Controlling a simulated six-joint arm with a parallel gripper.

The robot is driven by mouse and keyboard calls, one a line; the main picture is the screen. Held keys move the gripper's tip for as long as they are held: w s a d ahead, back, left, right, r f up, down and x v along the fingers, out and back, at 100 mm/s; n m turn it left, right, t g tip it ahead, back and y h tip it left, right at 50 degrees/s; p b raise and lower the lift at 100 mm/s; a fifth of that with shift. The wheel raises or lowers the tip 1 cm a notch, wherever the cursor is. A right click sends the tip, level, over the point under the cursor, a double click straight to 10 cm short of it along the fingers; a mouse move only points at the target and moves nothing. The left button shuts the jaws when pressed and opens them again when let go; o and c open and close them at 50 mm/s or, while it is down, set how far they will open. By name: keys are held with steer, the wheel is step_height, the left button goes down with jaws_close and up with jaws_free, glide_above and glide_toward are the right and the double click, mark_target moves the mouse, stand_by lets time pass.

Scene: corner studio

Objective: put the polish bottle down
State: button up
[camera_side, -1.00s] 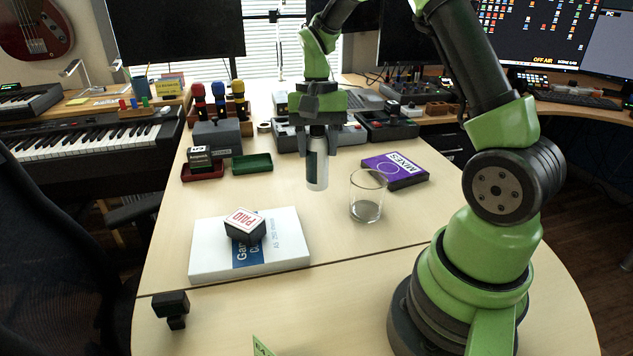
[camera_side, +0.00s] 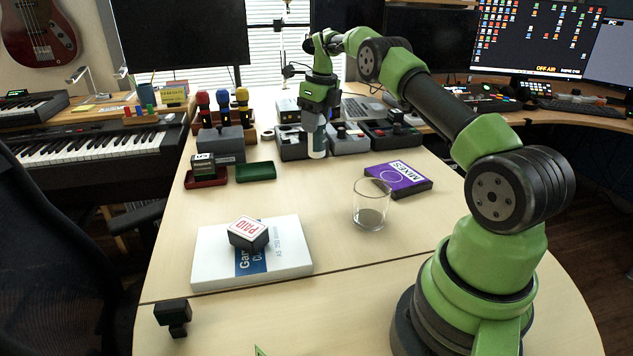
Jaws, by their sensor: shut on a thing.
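The polish bottle (camera_side: 318,143) is white and grey with a dark label band, upright in the side view, toward the back of the table. My gripper (camera_side: 318,122) is shut on its upper part from above. The bottle's top is hidden by the jaws. Its lower end is close to the tabletop, just in front of the grey devices; I cannot tell whether it touches the table.
Grey devices (camera_side: 348,141) stand right behind the bottle. A purple MIXES box (camera_side: 405,178) and an empty glass (camera_side: 370,215) are nearer, to the right. A green tray (camera_side: 255,171) lies left. The middle of the table is clear.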

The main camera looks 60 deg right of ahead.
mark_target(316, 156)
step_height(316, 156, down, 9)
steer(key=shift+f, duration=0.2)
steer(key=shift+f, duration=0.15)
steer(key=o, duration=1)
